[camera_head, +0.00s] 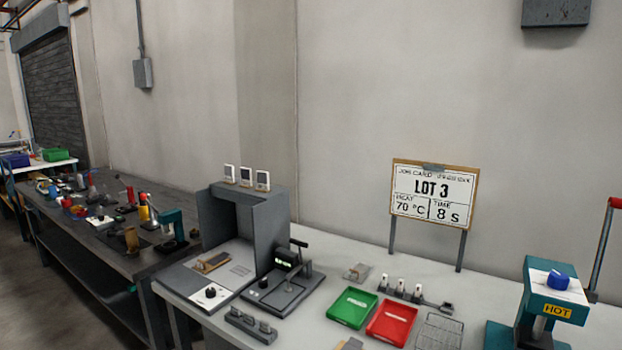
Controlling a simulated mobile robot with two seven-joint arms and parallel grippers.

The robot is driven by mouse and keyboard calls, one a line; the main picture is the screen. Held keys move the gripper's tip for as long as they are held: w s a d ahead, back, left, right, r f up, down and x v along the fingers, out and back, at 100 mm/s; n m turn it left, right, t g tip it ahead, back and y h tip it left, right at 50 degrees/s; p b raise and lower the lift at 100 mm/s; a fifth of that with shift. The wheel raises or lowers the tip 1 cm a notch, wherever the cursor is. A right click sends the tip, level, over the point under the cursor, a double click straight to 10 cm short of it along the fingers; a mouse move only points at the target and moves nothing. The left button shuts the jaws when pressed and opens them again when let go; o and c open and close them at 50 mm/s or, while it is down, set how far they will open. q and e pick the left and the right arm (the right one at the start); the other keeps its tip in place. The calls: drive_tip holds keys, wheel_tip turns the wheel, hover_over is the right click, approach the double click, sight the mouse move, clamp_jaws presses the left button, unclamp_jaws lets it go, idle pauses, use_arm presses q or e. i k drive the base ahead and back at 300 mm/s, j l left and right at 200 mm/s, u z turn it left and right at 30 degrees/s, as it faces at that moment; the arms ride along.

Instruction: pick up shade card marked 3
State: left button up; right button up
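Three small white cards with grey patches stand in a row on top of a grey booth (216,221): a left card (230,173), a middle card (246,176) and a right card (263,180). They look like the shade cards, but their markings are too small to read, so I cannot tell which is marked 3. Neither of my grippers is in view.
The pale table (330,262) holds a black device (288,270), a green tray (352,308), a red tray (391,322), a wire rack (439,332) and a teal HOT press (550,305). A LOT 3 board (433,193) stands behind. A cluttered dark bench (90,240) adjoins left.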

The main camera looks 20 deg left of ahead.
sight(246, 176)
drive_tip(key=j+z, duration=0.75)
drive_tip(key=z, duration=0.15)
drive_tip(key=k+j+z, duration=0.15)
drive_tip(key=j, duration=0.15)
drive_tip(key=j+z, duration=0.2)
drive_tip(key=k+j+z, duration=0.15)
drive_tip(key=j, duration=0.2)
drive_tip(key=k+j+z, duration=0.15)
drive_tip(key=j, duration=0.25)
drive_tip(key=k+j+z, duration=0.1)
drive_tip(key=k+j, duration=0.35)
drive_tip(key=j, duration=0.15)
drive_tip(key=k+j, duration=0.15)
drive_tip(key=j, duration=0.15)
drive_tip(key=k+j, duration=0.15)
drive_tip(key=j, duration=0.2)
